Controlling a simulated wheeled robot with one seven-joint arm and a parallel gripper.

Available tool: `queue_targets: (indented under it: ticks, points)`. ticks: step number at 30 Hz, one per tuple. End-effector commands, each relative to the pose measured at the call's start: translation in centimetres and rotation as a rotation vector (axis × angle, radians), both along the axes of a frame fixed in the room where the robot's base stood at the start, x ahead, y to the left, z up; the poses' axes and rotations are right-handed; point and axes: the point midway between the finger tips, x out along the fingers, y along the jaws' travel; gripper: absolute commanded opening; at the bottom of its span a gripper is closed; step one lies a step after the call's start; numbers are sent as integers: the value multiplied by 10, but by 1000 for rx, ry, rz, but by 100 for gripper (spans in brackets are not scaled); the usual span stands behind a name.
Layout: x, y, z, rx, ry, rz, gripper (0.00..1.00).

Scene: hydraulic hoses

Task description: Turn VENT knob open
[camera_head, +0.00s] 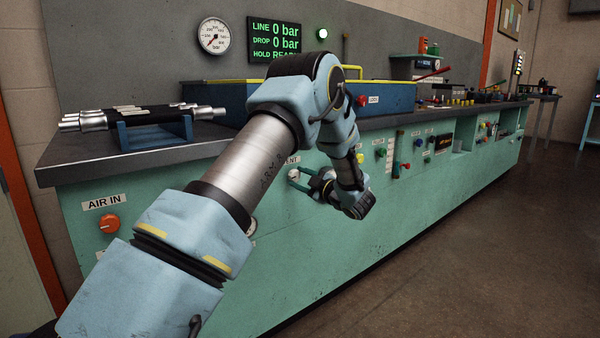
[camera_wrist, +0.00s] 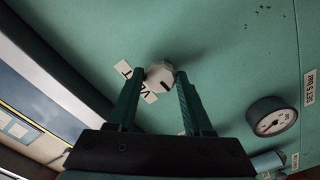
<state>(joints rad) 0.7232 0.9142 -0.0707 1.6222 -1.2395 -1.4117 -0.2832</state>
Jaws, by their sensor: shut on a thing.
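The VENT knob (camera_wrist: 159,70) is pale white with a dark mark on its face, and it sits on the green panel. In the wrist view it is between the two dark green fingers of my gripper (camera_wrist: 159,76), which are shut on it. The VENT label (camera_wrist: 150,96) lies beside the knob, partly hidden by the left finger. In the head view my gripper (camera_head: 300,178) is at the bench's front panel just below the VENT label (camera_head: 291,160), whose first letter is covered by my arm. The knob's exact angle is hard to read.
A round gauge (camera_wrist: 271,117) is to the right in the wrist view. The AIR IN knob (camera_head: 109,224) is orange, at the panel's left. Floor at right is clear.

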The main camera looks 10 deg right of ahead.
Motion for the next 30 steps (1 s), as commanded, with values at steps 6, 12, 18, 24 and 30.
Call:
queue_targets:
  ticks: [6,12,18,24,30]
  points:
    - [-1,-1,0,68,34,-1,0]
    - [-1,0,-1,91,47,-1,0]
    - [-1,0,-2,94,49,-1,0]
    - [-1,0,-2,94,49,-1,53]
    - [0,0,-1,93,46,-1,75]
